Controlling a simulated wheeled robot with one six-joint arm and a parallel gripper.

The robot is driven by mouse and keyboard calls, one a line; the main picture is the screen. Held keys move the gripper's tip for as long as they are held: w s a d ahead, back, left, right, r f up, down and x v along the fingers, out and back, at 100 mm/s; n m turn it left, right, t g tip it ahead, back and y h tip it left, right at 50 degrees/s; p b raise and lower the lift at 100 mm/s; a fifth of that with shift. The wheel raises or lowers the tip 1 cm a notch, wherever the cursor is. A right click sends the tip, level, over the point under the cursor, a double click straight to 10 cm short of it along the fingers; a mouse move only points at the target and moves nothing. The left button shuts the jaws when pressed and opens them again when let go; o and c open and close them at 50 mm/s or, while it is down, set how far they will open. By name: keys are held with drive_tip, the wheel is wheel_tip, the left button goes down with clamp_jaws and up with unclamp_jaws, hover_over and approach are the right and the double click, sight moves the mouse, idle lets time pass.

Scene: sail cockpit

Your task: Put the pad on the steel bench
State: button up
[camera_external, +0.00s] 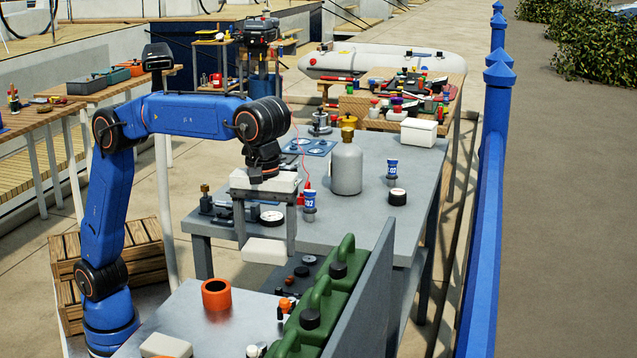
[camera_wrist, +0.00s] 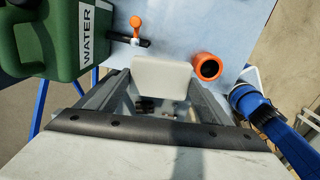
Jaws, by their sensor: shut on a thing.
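My gripper (camera_external: 265,240) hangs from the arm with its fingers pointing down, shut on a white block-shaped pad (camera_external: 264,252). The pad is held level in the air between two grey-topped benches, touching neither as far as I can tell. In the wrist view the pad (camera_wrist: 160,78) sits between the two grey fingers, against the near bench top behind it. The farther grey bench (camera_external: 325,232) carries a grey gas bottle and small parts. I cannot tell which is the steel bench.
The orange ring (camera_external: 216,294) and a second white block (camera_external: 166,346) stand on the nearer bench. Green jerrycans (camera_external: 333,280) line its right side beside a grey upright panel (camera_external: 362,290). The gas bottle (camera_external: 345,165) and blue-white cans (camera_external: 310,199) stand on the farther bench.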

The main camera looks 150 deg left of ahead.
drive_tip(key=d+f, duration=0.3)
drive_tip(key=d, duration=1.6)
drive_tip(key=shift+m, duration=0.3)
drive_tip(key=shift+w+d+f, duration=0.1)
drive_tip(key=shift+w+f, duration=0.05)
drive_tip(key=shift+f, duration=4.95)
drive_tip(key=shift+f, duration=0.15)
drive_tip(key=o, duration=1)
drive_tip(key=shift+r, duration=6.15)
